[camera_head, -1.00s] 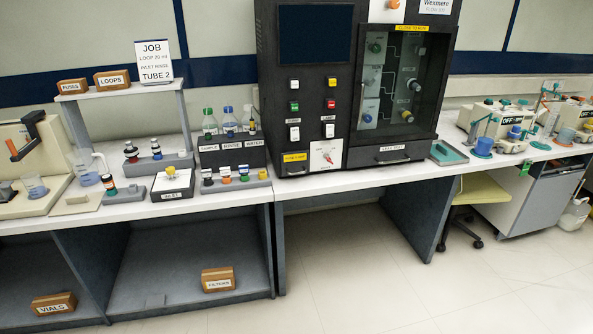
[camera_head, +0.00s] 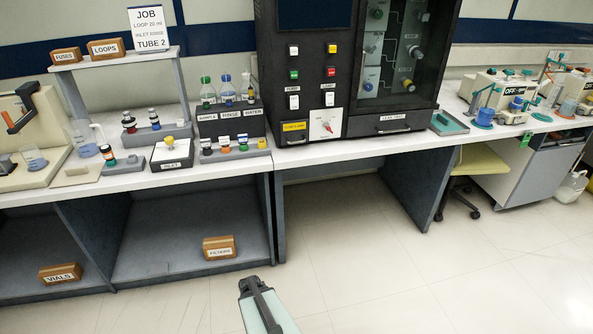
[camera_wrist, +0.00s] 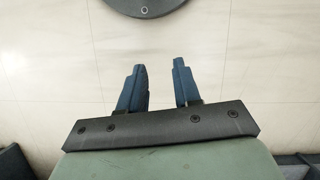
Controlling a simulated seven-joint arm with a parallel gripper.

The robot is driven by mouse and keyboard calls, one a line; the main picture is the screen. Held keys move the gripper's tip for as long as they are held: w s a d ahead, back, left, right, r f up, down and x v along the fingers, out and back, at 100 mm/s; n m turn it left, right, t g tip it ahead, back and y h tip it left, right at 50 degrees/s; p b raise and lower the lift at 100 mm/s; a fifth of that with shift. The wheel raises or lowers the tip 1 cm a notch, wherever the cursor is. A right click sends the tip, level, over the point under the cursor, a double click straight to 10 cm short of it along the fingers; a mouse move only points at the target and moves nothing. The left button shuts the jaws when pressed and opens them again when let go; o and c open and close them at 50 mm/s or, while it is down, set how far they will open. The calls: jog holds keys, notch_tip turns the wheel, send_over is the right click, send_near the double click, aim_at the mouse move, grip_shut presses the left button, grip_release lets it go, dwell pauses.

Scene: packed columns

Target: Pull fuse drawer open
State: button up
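The dark instrument cabinet (camera_head: 345,60) stands on the bench. At its lower left is a small drawer front (camera_head: 296,138) with a yellow label (camera_head: 293,126) too small to read for certain. A handle shows on it, and the front looks closed. My arm's end shows at the bottom of the head view, low in front of the bench and well apart from the drawer; its fingers cannot be made out there. In the wrist view my gripper (camera_wrist: 158,77) has two blue fingers spread apart, with nothing between them and pale floor beyond.
A wider drawer labelled leak tray (camera_head: 393,119) sits to the right, beside a teal tray (camera_head: 449,123). Bottles (camera_head: 227,92), an inlet block (camera_head: 172,154) and coloured-cap vials (camera_head: 235,146) stand to the left. A box labelled fuses (camera_head: 65,56) is on the shelf. Floor in front is clear.

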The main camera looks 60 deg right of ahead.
jog(key=d+r+m+t+h, duration=0.1)
jog(key=d+r+h, duration=0.25)
jog(key=d, duration=1.05)
jog(key=d+r+t+h, duration=0.2)
jog(key=d+r, duration=0.3)
jog(key=d, duration=0.9)
jog(key=d+r+m+t+h, duration=0.1)
jog(key=d+r+h, duration=0.25)
jog(key=d, duration=1.05)
jog(key=n+t+h, duration=0.7)
jog(key=n+t, duration=0.6)
jog(key=n, duration=0.5)
send_near(297, 142)
jog(key=x, duration=1)
jog(key=shift+w+d+f, duration=0.1)
jog(key=shift+w+d, duration=0.1)
jog(key=shift+w, duration=0.05)
grip_shut()
